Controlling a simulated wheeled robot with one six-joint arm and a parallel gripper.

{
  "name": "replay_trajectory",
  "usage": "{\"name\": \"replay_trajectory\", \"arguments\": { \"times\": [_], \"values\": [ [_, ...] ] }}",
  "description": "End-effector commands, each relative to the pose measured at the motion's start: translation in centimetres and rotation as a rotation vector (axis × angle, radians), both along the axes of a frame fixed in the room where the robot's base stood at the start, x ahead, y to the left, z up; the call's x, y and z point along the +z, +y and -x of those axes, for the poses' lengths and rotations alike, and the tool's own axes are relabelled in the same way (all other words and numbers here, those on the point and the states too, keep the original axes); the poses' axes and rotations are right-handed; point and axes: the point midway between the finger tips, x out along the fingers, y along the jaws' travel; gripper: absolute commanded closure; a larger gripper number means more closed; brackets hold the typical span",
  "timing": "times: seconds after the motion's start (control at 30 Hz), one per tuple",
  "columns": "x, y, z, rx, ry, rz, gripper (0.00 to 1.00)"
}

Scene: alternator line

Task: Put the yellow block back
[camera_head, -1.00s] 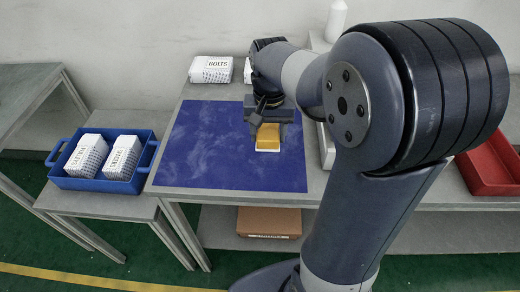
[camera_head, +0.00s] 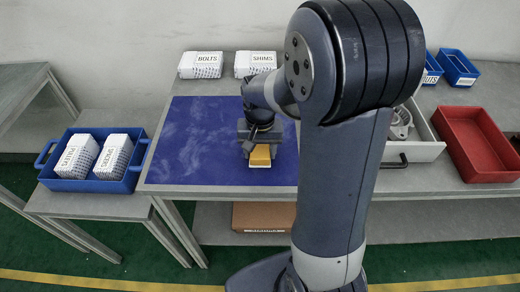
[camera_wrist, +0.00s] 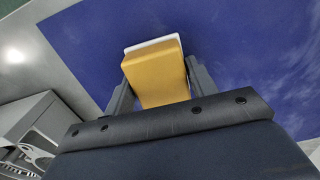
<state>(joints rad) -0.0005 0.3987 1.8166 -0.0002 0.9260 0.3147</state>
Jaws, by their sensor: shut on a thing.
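The yellow block (camera_head: 260,155) has a white layer along its far end or underside. My gripper (camera_head: 259,143) is shut on it, over the right part of the blue mat (camera_head: 195,150). In the wrist view the yellow block (camera_wrist: 155,72) sits between the two fingers of my gripper (camera_wrist: 155,85), with the blue mat (camera_wrist: 235,50) behind it. I cannot tell whether the block touches the mat.
An open drawer (camera_head: 418,150) with metal parts is right of my arm. A red tray (camera_head: 478,145) and blue bins (camera_head: 458,68) stand farther right. White BOLTS (camera_head: 201,65) and SHIMS (camera_head: 255,64) packs lie at the back. A blue crate (camera_head: 95,183) stands left. The mat's left part is clear.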

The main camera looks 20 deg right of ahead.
Motion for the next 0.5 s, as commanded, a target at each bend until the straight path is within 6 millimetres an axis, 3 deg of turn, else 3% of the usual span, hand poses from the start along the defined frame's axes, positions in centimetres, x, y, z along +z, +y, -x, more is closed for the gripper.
{"name": "replay_trajectory", "arguments": {
  "times": [0.17, 0.2, 0.43, 0.5],
  "values": [
    [-0.47, 0.0, -0.01, 0.0, 0.0, 0.0, 0.67],
    [-0.31, 0.01, -0.01, 0.0, 0.0, 0.0, 0.43],
    [-0.28, 0.0, -0.01, 0.0, 0.0, 0.0, 0.24],
    [-0.28, 0.0, -0.01, 0.0, 0.0, 0.0, 0.24]
  ]
}}
